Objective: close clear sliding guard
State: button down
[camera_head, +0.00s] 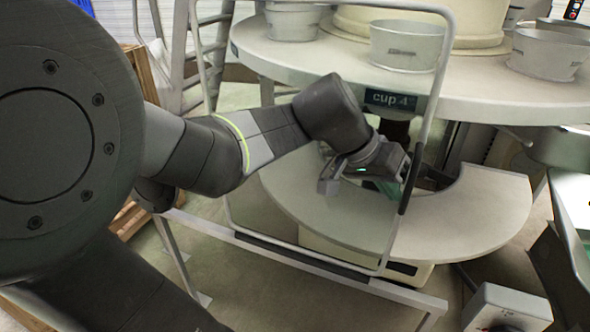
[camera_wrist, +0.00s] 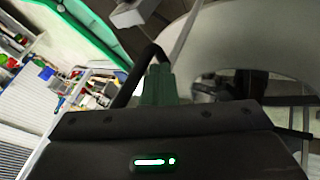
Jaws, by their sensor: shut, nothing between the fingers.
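The clear sliding guard (camera_head: 433,95) is a see-through panel in a rounded grey tube frame, standing in front of the round tables in the head view. Its black handle (camera_head: 411,180) is on the right upright of the frame. My gripper (camera_head: 385,187) is beside the handle, on its left, with green fingers shut and empty. In the wrist view the green fingers (camera_wrist: 160,85) are together, and the black handle (camera_wrist: 139,78) shows just left of them. Whether fingers and handle touch I cannot tell.
A low rail (camera_head: 300,262) runs under the guard. Behind it are a curved lower table (camera_head: 475,215) and an upper round table (camera_head: 500,95) bearing several metal tubs (camera_head: 405,45). A grey control box (camera_head: 510,308) stands at the lower right.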

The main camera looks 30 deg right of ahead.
jog(key=s+d, duration=0.9)
jog(key=s, duration=0.3)
jog(key=shift+p, duration=0.45)
jog(key=s+v, duration=0.1)
jog(key=v, duration=1.3)
jog(key=x, duration=1.2)
jog(key=shift+s+f, duration=0.2)
jog(key=shift+f, duration=0.05)
